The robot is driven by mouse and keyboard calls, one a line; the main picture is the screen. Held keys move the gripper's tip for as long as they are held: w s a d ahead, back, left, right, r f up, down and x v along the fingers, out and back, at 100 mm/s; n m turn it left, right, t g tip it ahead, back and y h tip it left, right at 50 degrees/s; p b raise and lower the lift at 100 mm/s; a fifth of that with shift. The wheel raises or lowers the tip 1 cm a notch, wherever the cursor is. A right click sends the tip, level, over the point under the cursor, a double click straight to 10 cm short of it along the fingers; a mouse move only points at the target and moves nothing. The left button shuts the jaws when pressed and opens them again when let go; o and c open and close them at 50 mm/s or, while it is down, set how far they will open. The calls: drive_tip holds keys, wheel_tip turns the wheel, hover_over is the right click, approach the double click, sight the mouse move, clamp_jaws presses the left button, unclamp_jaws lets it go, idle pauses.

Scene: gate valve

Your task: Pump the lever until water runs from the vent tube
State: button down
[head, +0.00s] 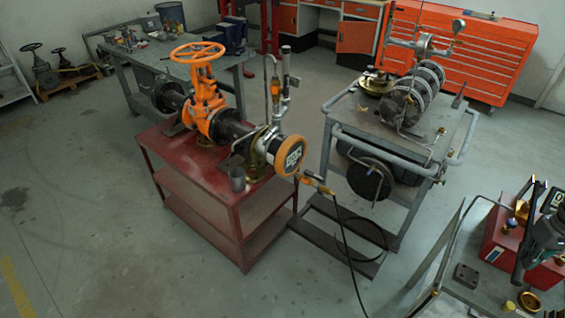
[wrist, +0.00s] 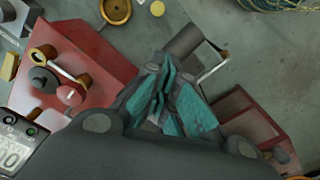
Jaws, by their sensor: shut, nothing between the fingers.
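The red pump box (head: 497,243) stands on the grey bench at the lower right, with brass fittings (head: 522,210) on top. It also shows in the wrist view (wrist: 95,60), left of my fingers, with a pale rod and dark and red knobs on it. I cannot clearly make out which part is the lever. My gripper (head: 517,276) hangs in front of the box, partly covering it; in the wrist view its teal-padded fingers (wrist: 161,72) are together and empty, apart from the knobs. A thin hooked tube (head: 267,62), perhaps the vent tube, rises beside the orange valve (head: 205,95). No water shows there.
The valve assembly sits on a red cart (head: 205,194). A black hose (head: 347,250) runs from its end towards the bottom edge. A grey cart (head: 345,125) with metal parts stands behind. A dark block (head: 466,275) and a brass cap (head: 529,301) lie near my gripper. Left floor is clear.

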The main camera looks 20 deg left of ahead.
wheel_tip(320, 180, up, 13)
drive_tip(key=p, duration=0.8)
drive_tip(key=shift+f, duration=0.15)
